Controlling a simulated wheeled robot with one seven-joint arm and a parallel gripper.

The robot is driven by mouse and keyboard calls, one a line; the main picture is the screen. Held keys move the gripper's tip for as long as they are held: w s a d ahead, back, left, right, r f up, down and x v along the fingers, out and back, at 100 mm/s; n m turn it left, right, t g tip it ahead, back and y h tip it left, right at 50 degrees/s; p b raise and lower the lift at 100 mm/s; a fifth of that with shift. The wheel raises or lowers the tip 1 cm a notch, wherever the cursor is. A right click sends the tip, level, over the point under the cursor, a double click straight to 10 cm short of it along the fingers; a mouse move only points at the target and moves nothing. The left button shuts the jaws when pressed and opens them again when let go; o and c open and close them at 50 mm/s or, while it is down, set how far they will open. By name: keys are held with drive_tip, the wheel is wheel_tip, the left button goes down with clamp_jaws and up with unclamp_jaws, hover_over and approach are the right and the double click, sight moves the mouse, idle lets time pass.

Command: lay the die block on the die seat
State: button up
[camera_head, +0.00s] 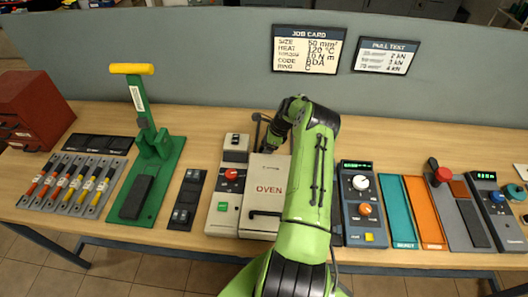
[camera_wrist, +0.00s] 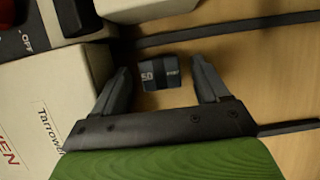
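The die block, a small dark block with a pale "50" mark (camera_wrist: 160,73), is in the wrist view, beyond the oven's side on the wooden surface. My gripper (camera_wrist: 163,75) is open, with one finger on each side of the block and a visible gap at both sides. Whether the block is at fingertip depth is hard to tell. In the head view the gripper and block are hidden behind my green arm and the oven (camera_head: 268,178). A green hand press with a yellow handle (camera_head: 155,145) stands at left. I cannot tell for sure which part is the die seat.
A dark slotted tray (camera_head: 187,198) lies between press and oven. A cable rack (camera_head: 70,185) and red drawer box (camera_head: 32,108) are at far left. A dialled unit (camera_head: 362,205), teal mat (camera_head: 396,212) and orange mat (camera_head: 424,212) are at right. The wall panel stands behind.

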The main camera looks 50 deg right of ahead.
drive_tip(key=c, duration=1.2)
drive_tip(key=shift+r, duration=0.15)
clamp_jaws()
